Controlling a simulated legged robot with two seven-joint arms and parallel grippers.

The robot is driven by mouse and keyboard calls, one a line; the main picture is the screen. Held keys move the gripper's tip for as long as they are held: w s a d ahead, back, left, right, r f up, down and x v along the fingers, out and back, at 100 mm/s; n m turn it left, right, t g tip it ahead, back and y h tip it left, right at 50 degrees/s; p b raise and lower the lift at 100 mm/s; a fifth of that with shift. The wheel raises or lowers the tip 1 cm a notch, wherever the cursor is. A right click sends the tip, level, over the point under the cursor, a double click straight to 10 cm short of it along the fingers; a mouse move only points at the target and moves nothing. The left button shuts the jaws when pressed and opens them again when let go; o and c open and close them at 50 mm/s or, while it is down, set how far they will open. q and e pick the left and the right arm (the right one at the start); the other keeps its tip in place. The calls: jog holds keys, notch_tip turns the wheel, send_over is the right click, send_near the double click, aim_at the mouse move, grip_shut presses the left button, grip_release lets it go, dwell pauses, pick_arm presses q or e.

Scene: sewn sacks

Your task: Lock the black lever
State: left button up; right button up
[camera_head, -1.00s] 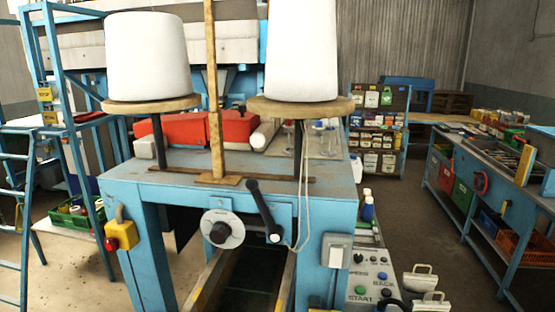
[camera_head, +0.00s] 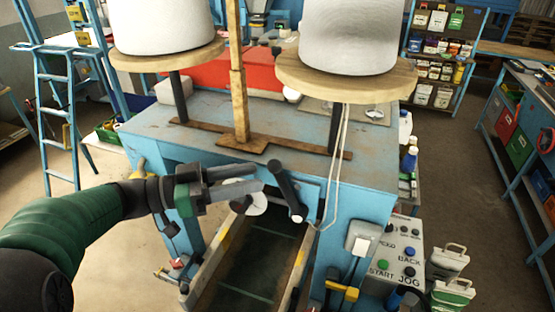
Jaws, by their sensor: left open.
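The black lever (camera_head: 284,186) is on the front of the blue machine table (camera_head: 382,190), tilted with its upper end to the left and its lower end at a round pivot. My left gripper (camera_head: 259,177) reaches in from the left, with its two grey fingers apart. The fingertips are just left of the lever's upper part, and nothing shows between them. I cannot tell whether they touch the lever. A white dial (camera_head: 257,205) with a dark knob sits behind the fingers, partly hidden. My right gripper is not in view.
Two white thread cones (camera_head: 165,25) stand on wooden discs above the table, with a wooden post (camera_head: 237,80) between them. A button panel (camera_head: 400,250) is at the lower right. A yellow fitting (camera_head: 342,290) sits below the white switch box (camera_head: 362,238).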

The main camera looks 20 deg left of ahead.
aim_at(271, 172)
pick_arm(q)
jog(key=p+x, duration=0.2)
jog(key=x, duration=0.4)
jog(key=shift+w+a, duration=0.15)
jog(key=shift+d+r, duration=0.1)
jog(key=shift+d, duration=0.35)
jog(key=shift+w, duration=0.1)
jog(key=c, duration=0.4)
grip_shut()
